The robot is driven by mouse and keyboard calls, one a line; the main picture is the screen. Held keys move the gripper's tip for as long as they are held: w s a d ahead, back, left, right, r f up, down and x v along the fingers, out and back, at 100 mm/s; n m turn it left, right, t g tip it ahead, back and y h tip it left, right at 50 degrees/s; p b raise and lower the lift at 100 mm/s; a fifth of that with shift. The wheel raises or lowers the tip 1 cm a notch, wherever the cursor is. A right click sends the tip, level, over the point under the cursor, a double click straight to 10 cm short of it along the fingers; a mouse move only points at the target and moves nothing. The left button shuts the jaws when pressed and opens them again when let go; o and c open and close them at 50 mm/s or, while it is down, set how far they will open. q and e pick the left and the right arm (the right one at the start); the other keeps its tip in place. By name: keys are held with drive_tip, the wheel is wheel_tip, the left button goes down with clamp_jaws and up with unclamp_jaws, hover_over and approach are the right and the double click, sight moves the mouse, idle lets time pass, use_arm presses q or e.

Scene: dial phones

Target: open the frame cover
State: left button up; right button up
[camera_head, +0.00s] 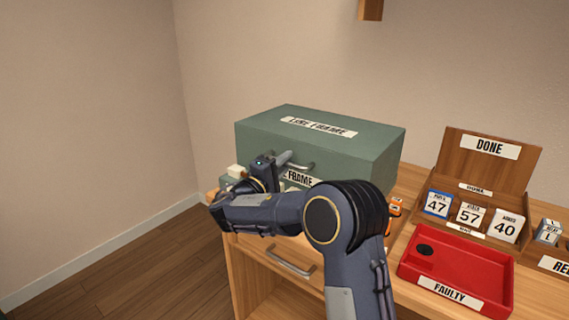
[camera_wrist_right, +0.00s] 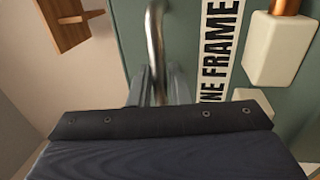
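The frame cover (camera_head: 345,150) is a green box lid lying closed on the line frame, with a white label on top. A metal bar handle (camera_head: 300,165) is on its front; it also shows in the right wrist view (camera_wrist_right: 154,35). My right gripper (camera_head: 284,158) is at the handle. In the right wrist view its fingers (camera_wrist_right: 158,85) stand close on both sides of the bar and look shut on it. A front label (camera_head: 299,178) is partly hidden by my right arm. My left gripper is not in view.
White blocks (camera_head: 237,171) sit at the frame's left. To the right are a red FAULTY tray (camera_head: 455,262), a wooden DONE rack (camera_head: 488,165) with several numbered cards, and a small orange item (camera_head: 396,206). A drawer handle (camera_head: 290,263) is below the desk top.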

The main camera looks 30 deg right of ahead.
drive_tip(key=shift+c, duration=0.5)
clamp_jaws()
